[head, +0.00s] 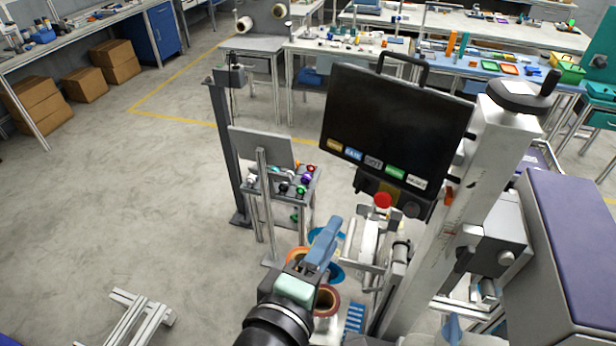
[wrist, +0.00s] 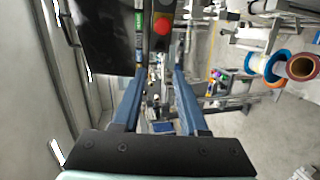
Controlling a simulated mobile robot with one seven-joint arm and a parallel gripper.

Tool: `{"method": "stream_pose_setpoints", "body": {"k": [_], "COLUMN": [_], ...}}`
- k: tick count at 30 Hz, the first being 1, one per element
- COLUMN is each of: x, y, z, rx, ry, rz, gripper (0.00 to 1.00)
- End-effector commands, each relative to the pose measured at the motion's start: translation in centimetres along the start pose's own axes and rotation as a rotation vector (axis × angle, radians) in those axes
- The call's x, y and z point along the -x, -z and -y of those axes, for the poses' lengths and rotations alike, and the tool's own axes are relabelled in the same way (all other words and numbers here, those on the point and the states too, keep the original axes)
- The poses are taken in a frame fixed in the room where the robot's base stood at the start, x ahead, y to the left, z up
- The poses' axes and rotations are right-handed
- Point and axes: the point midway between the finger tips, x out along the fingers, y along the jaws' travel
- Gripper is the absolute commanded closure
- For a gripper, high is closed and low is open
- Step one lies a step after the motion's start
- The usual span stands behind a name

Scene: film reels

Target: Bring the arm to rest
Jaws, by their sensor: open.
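My gripper (head: 331,228) is in the lower middle of the head view, with its blue fingers pointing up and away. In the wrist view my gripper (wrist: 158,75) has its two blue fingers apart, and no object shows held between them. In the head view my arm comes in from the bottom edge and partly hides the reels behind it. A blue reel (head: 333,271) and a reddish-brown reel (head: 325,301) show beside the gripper. In the wrist view the blue reel (wrist: 268,64) and the brown reel (wrist: 304,68) are at the right, clear of the fingers.
A machine with a dark screen (head: 395,125), a red button (head: 383,200) and a light column (head: 450,200) stands close at the right. A small stand (head: 310,190) holds several coloured items. Benches line the back. Open floor (head: 150,210) lies left.

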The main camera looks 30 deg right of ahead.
Motion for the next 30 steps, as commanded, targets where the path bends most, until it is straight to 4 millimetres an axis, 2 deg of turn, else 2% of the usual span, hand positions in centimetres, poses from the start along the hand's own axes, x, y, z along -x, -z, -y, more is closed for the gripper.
{"method": "stream_pose_setpoints", "body": {"k": [8,11,14,15,18,21,25,27,30], "x": [-0.1,-0.1,1.1,2.1,5.9,10.7,16.4,18.6,20.6], "y": [0.2,3.3,8.1,10.0,13.6,15.0,14.5,13.8,13.1], "z": [-0.1,-1.6,-5.3,-7.3,-13.0,-18.3,-23.4,-25.2,-26.6], "rx": [-0.009,-0.173,-0.449,-0.577,-0.890,-1.155,-1.400,-1.481,-1.549], "ry": [-0.002,-0.027,-0.056,-0.066,-0.073,-0.054,-0.005,0.020,0.051], "rz": [-0.006,-0.125,-0.336,-0.442,-0.721,-0.997,-1.294,-1.409,-1.510], "gripper": [0.57,0.57,0.57,0.57,0.57,0.57,0.57,0.57,0.57]}}
